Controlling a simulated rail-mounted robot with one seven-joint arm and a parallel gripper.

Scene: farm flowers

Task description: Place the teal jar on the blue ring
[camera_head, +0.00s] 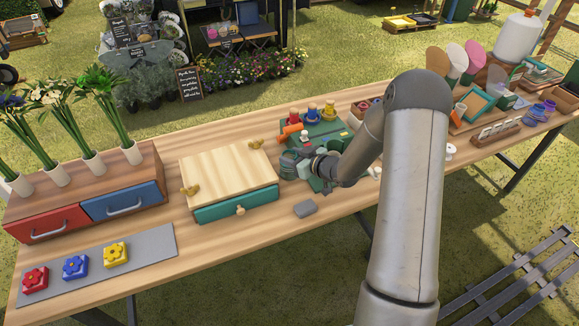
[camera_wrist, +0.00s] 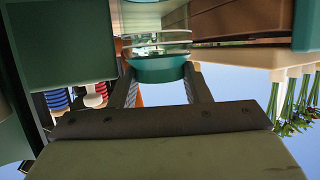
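My gripper (camera_head: 303,153) is low over the table's middle, right of the wooden box with the teal drawer. In the wrist view, which is upside down, its two fingers (camera_wrist: 160,85) stand on either side of a teal jar part (camera_wrist: 158,69) and appear to touch it. Clear glass-like layers (camera_wrist: 160,42) adjoin the teal part. In the head view the jar (camera_head: 289,165) is small and partly covered by the gripper. I cannot pick out a blue ring for certain; a small blue piece (camera_head: 312,115) stands behind the gripper between a red and a yellow one.
The wooden box (camera_head: 232,165) with a teal drawer stands close left. A dark green case (camera_head: 326,130) lies behind the gripper, with an orange item (camera_head: 291,130) near it. A grey block (camera_head: 305,208) lies in front. Bare tabletop (camera_head: 340,205) is at the front edge.

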